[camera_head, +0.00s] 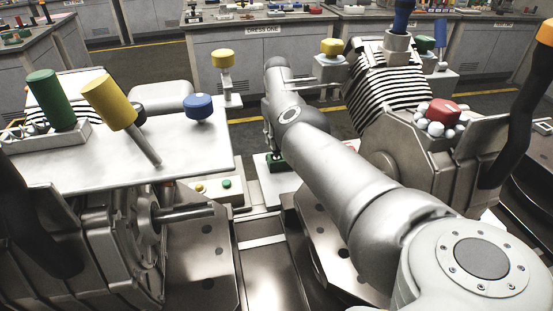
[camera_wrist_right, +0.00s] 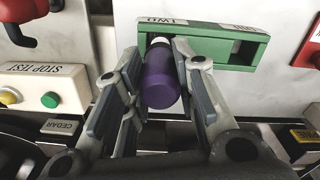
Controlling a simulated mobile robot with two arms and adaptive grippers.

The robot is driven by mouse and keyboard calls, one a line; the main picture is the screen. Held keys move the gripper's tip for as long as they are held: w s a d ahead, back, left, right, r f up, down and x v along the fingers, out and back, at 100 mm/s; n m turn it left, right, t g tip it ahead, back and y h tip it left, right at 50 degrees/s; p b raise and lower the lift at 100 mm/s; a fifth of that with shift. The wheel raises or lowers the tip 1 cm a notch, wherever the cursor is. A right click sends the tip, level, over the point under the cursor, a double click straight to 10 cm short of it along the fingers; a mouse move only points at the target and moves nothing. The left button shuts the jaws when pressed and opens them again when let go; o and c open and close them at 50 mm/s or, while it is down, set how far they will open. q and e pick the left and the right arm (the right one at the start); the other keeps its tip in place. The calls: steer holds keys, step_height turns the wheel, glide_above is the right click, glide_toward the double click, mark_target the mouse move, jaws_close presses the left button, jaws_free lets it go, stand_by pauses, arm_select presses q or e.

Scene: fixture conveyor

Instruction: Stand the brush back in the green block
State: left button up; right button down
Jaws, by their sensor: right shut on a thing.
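The green block (camera_wrist_right: 254,54) lies at the top centre of the right wrist view, with two small white labels on its far edge; the left one reads TWO, upside down. A small part of the block (camera_head: 276,160) shows in the head view. A purple brush (camera_wrist_right: 160,82) with a white collar stands at the block's left part. My right gripper (camera_wrist_right: 163,70) is shut on the purple handle. The brush's lower end is hidden, so I cannot tell how deep it sits. In the head view my right arm hides most of this spot. My left gripper is not seen.
A panel labelled STOP TEST (camera_wrist_right: 50,88) with yellow and green buttons is left of the gripper. A white table (camera_head: 100,165) with green, yellow and blue handles stands at the left.

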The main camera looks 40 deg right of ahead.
steer(key=shift+f, duration=0.25)
stand_by(0.6)
steer(key=c, duration=1.1)
jaws_free()
step_height(320, 180, up, 12)
